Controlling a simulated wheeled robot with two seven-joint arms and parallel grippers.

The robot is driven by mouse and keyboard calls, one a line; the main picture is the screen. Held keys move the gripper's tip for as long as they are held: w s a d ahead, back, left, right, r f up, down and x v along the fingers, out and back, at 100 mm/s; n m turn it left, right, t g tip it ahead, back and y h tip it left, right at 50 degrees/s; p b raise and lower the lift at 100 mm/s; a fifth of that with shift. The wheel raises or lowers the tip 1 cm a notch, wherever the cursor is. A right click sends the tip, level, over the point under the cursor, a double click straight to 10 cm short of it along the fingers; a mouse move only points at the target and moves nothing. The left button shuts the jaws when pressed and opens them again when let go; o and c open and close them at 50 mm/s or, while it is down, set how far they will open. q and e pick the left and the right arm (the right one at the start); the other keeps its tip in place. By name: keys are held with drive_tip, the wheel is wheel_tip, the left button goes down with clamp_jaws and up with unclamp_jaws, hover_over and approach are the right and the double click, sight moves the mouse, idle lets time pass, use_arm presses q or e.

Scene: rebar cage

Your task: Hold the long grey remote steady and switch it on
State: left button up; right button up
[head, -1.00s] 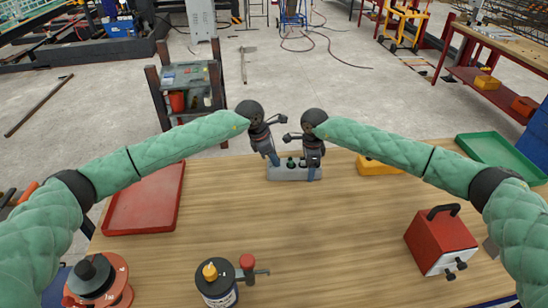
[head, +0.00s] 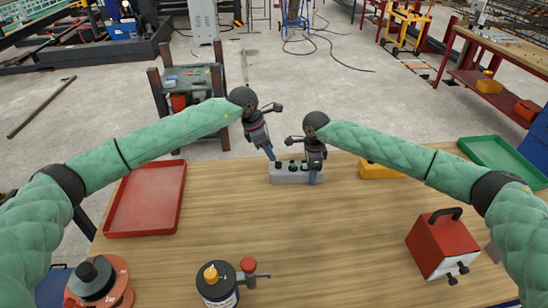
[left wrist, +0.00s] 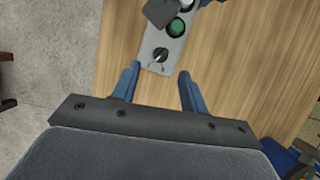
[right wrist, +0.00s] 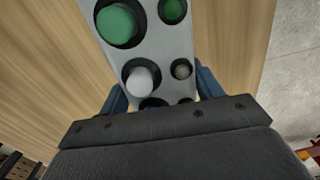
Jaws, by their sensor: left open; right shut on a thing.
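The long grey remote (head: 288,177) lies across the far edge of the wooden table in the head view. My right gripper (head: 314,179) is shut on its right end; in the right wrist view a finger shows on each side of the remote (right wrist: 165,48). Green buttons (right wrist: 117,25) and a white knob (right wrist: 139,79) face up there. My left gripper (head: 270,157) is open and empty above the left end. In the left wrist view its fingers (left wrist: 158,76) stand apart below a black rotary switch (left wrist: 160,55), with a green button (left wrist: 177,28) beyond it.
A yellow case (head: 378,170) lies just right of my right gripper. A red tray (head: 147,200) is at the left, a green tray (head: 497,158) at the far right, and a red box (head: 440,243) at the near right. The middle of the table is clear.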

use_arm(q)
drive_tip(key=v, duration=0.6)
drive_tip(key=shift+a+r, duration=0.1)
drive_tip(key=shift+r, duration=0.05)
use_arm(e)
drive_tip(key=o, duration=1.3)
drive_tip(key=shift+o, duration=0.2)
drive_tip(key=shift+r, duration=0.1)
